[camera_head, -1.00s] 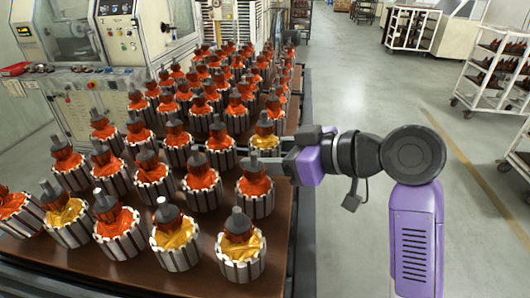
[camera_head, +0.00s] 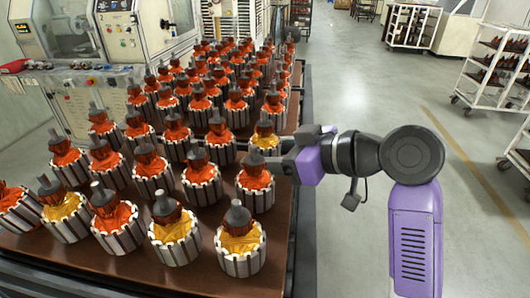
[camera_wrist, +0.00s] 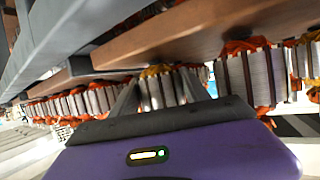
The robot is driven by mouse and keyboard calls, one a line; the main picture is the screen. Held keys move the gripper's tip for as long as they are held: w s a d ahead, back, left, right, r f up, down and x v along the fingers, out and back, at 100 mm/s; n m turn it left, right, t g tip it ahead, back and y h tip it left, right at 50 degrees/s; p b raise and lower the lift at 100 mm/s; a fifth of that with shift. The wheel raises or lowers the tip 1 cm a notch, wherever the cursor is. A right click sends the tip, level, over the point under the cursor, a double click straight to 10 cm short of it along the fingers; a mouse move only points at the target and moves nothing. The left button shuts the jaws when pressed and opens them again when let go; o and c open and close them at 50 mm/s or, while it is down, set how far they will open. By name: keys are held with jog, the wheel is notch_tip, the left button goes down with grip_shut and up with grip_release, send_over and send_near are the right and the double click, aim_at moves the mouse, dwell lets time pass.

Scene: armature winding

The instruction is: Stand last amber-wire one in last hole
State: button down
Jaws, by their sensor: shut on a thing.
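My gripper (camera_head: 262,150) reaches in from the right over the crowded brown board (camera_head: 284,196). It is shut on an amber-wire armature (camera_head: 264,139), a striped metal cylinder with yellow windings and a grey top, which stands upright in the head view. In the wrist view this armature (camera_wrist: 158,91) shows between the two fingers. I cannot tell whether its foot is in a hole, as the gripper and a red-wire armature in front hide it. Other amber-wire armatures stand at the front, one at the right corner (camera_head: 240,245), one beside it (camera_head: 175,237) and one farther left (camera_head: 65,215).
Red-wire armatures fill the rows around my gripper, one close in front (camera_head: 255,184). A winding machine (camera_head: 140,35) stands behind at the left. White racks (camera_head: 490,75) stand at the right. The floor right of the board is clear.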

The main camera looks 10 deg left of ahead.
dwell(0.3)
jog(key=shift+c, duration=2.3)
grip_release()
jog(key=shift+f, duration=0.15)
